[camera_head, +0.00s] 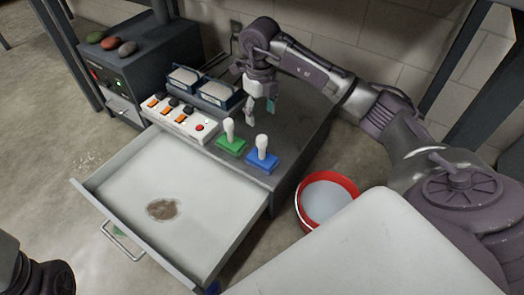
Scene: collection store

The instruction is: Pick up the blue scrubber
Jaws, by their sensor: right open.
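The blue scrubber (263,160) has a blue base and an upright white knob handle. It stands at the front right of the dark cabinet top. A similar green scrubber (232,145) stands just to its left. My right gripper (260,111) is open and empty, pointing down over the cabinet top behind the two scrubbers. It is apart from the blue scrubber. My left gripper is not in view; only a dark part of my arm shows at the lower left.
An open drawer (128,171) with a brown stain juts out in front. A white switch panel (181,120) and two grey-topped boxes (216,92) stand left of the gripper. A red-rimmed bucket (349,184) stands at right. A dark box (125,62) bears several stones.

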